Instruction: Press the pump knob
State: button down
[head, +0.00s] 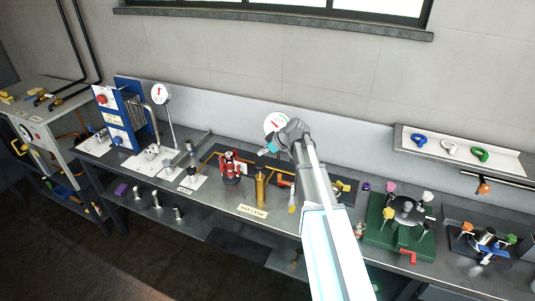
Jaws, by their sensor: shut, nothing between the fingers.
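My arm reaches in from the bottom of the head view over the bench. My gripper (266,150) is shut and empty, above the bench and in front of a round white gauge (276,123). A brass cylinder (260,187) stands upright below it, behind a label plate (252,212). A red fitting (231,166) stands to the left of the cylinder. No part is clearly readable as the pump knob at this size; it may be on one of these fittings or hidden by my arm. My gripper appears apart from the fittings.
A blue panel (127,122) and a second gauge (161,93) on a post stand at the left. A green-based fixture (377,233) and small valves stand right of my arm. A wall shelf (408,146) holds coloured rings. The floor (170,245) in front is clear.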

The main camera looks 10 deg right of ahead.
aim_at(264, 165)
jog(key=shift+a+f+b, duration=0.1)
jog(key=shift+f+b, duration=1.65)
jog(key=shift+f, duration=0.35)
jog(key=shift+f, duration=0.1)
notch_tip(264, 165, down, 3)
jog(key=b, duration=0.3)
jog(key=shift+f+b, duration=0.15)
jog(key=shift+b, duration=0.15)
jog(key=shift+r, duration=0.2)
notch_tip(264, 165, up, 4)
jog(key=p, duration=0.4)
jog(key=shift+r+p, duration=0.15)
jog(key=shift+p, duration=0.25)
jog(key=p+v, duration=0.6)
jog(key=v, duration=0.3)
jog(key=shift+s+d, duration=0.15)
jog(key=shift+d, duration=0.2)
jog(key=shift+r, duration=0.1)
